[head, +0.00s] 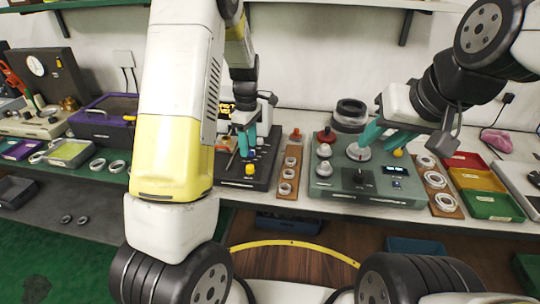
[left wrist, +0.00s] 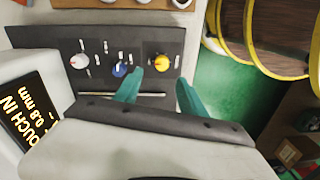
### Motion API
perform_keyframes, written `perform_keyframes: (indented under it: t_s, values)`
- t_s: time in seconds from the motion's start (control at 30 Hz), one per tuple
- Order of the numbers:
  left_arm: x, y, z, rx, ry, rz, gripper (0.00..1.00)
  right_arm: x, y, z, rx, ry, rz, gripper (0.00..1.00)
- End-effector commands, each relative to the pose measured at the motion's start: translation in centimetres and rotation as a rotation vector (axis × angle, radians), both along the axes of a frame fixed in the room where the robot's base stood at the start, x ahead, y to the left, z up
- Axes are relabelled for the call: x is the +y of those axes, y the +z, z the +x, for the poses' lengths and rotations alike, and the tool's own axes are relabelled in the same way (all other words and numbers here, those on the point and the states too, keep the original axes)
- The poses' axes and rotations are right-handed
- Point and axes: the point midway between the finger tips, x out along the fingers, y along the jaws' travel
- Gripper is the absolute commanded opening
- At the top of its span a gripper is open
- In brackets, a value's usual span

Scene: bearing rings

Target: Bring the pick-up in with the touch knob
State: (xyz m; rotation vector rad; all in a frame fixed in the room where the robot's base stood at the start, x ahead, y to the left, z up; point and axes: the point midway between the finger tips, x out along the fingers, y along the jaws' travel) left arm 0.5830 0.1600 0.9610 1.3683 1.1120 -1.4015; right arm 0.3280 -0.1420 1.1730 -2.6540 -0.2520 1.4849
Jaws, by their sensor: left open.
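A dark control panel (head: 262,184) stands on the bench below my left gripper (head: 246,140). In the left wrist view the panel (left wrist: 45,40) carries a white knob (left wrist: 79,61), a blue knob (left wrist: 120,70) and a yellow knob (left wrist: 162,62) in a row. A display (left wrist: 22,108) beside it reads "...OUCH IN" and "0.8 mm". My left gripper (left wrist: 158,92) is open, with its teal fingertips apart, near the blue and yellow knobs. My right gripper (head: 386,137) has its teal fingers apart over the grey-green console (head: 335,187). I cannot pick out the pick-up or its contact.
A wooden board (head: 287,191) with several rings lies between panel and console. Another ring board (head: 442,200) and red, yellow and green bins (head: 492,207) lie to the right. A purple-edged case (head: 103,117) stands left.

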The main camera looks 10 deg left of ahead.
Motion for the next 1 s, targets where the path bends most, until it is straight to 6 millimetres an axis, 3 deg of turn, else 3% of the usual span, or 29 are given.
perform_keyframes:
  t_s: [0.17, 0.6, 0.97, 1.0]
  values:
    - [0.1, -1.1, -0.3, 0.013, 0.006, 0.004, 0.48, 0.0, 0.0, 0.0, 0.001, 0.000, 0.000, 0.36]
    - [0.1, -7.3, -0.5, 0.010, 0.005, 0.004, 0.48, 0.0, 0.0, 0.0, 0.001, 0.000, 0.000, 0.36]
    - [0.1, -7.9, -0.5, 0.008, 0.005, 0.003, 0.48, 0.0, 0.0, 0.0, 0.001, 0.000, 0.000, 0.36]
    - [0.1, -7.9, -0.5, 0.008, 0.005, 0.003, 0.42, 0.0, 0.0, 0.0, 0.001, 0.000, 0.000, 0.36]
